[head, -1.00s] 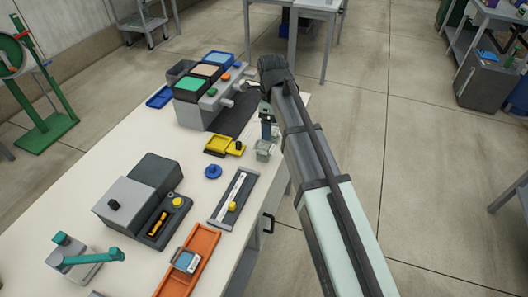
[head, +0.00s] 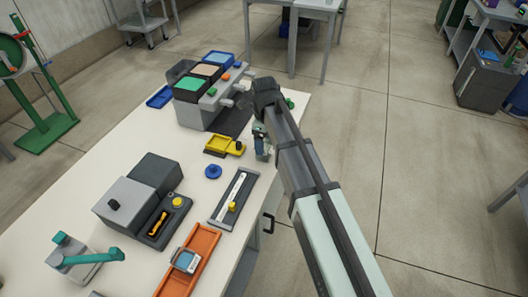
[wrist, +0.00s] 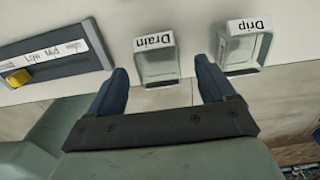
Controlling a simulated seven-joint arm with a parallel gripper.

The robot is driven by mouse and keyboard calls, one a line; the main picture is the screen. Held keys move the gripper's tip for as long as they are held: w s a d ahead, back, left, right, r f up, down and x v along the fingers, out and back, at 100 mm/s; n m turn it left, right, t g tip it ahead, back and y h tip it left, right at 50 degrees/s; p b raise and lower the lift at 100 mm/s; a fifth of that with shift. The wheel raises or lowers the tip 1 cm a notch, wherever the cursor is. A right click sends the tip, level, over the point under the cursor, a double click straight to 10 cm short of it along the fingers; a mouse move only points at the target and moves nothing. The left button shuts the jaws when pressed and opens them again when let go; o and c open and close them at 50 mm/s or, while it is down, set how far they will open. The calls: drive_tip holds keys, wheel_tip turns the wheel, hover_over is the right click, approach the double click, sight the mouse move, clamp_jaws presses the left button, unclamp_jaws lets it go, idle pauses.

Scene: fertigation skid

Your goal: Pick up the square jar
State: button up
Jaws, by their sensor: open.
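In the wrist view, two clear, boxy glass jars stand near the table edge. One jar (wrist: 158,68) has a white label reading "Drain"; the other (wrist: 246,50) is labelled "Drip" and stands to its right. I cannot tell from shape alone which one is meant by square. My gripper (wrist: 162,66) is open and empty, its blue fingers to the left and right of the Drain jar in the picture. Whether the fingertips are down at the jar's height is unclear. In the head view, my gripper (head: 261,143) is over the table's right edge, and my arm and gripper largely hide the jars.
A slider panel (head: 222,212) with a yellow knob lies close by, also left in the wrist view (wrist: 50,58). A blue knob (head: 213,172) and yellow tray (head: 221,147) are near. A grey unit with coloured trays (head: 192,112) stands behind.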

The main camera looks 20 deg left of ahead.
drive_tip(key=shift+s+d+f, duration=0.1)
drive_tip(key=shift+d+f, duration=0.05)
drive_tip(key=shift+f, duration=2.4)
drive_tip(key=c, duration=1.1)
drive_tip(key=shift+o, duration=0.2)
wheel_tip(320, 180, up, 14)
